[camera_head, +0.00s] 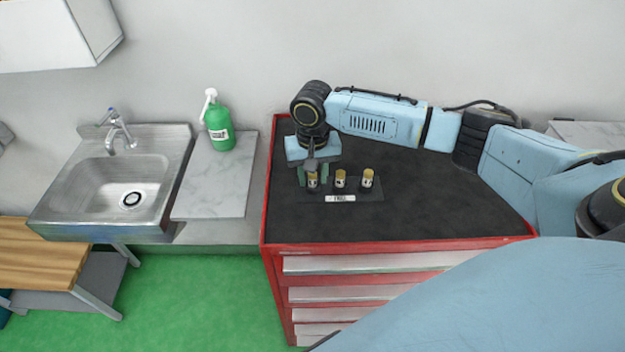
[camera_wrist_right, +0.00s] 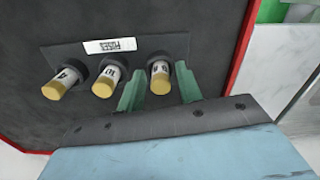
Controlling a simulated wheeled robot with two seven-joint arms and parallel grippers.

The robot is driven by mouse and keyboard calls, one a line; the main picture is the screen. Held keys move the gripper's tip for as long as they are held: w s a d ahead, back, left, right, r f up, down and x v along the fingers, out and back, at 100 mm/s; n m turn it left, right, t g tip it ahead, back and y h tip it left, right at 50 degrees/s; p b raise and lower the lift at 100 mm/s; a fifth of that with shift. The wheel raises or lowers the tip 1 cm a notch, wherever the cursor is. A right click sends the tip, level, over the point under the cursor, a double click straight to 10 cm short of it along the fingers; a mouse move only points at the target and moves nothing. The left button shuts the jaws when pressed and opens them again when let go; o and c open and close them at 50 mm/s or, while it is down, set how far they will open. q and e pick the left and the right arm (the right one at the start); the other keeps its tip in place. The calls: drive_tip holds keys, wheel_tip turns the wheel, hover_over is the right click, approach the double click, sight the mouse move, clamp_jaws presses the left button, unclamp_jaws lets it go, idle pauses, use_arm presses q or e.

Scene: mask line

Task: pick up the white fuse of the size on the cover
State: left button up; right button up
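Three white fuses with gold caps stand in a row in a dark holder (camera_head: 370,195) with a white label plate (camera_head: 340,198): a left fuse (camera_head: 313,182), a middle fuse (camera_head: 340,179) and a right fuse (camera_head: 368,179). Their dark markings are too small to read surely. My right gripper (camera_head: 313,180) is over the left fuse, its green fingers pointing down on either side. In the right wrist view, this fuse (camera_wrist_right: 160,78) sits between the fingers (camera_wrist_right: 160,75), with gaps showing on both sides. The cover is not identifiable. My left gripper is out of view.
The holder stands on the black top of a red drawer cabinet (camera_head: 420,215), otherwise clear. To the left are a marble counter (camera_head: 212,185) with a green bottle (camera_head: 220,128), a steel sink (camera_head: 120,180) and a wooden bench (camera_head: 38,250).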

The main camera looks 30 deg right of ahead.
clamp_jaws()
drive_tip(key=shift+r, duration=0.1)
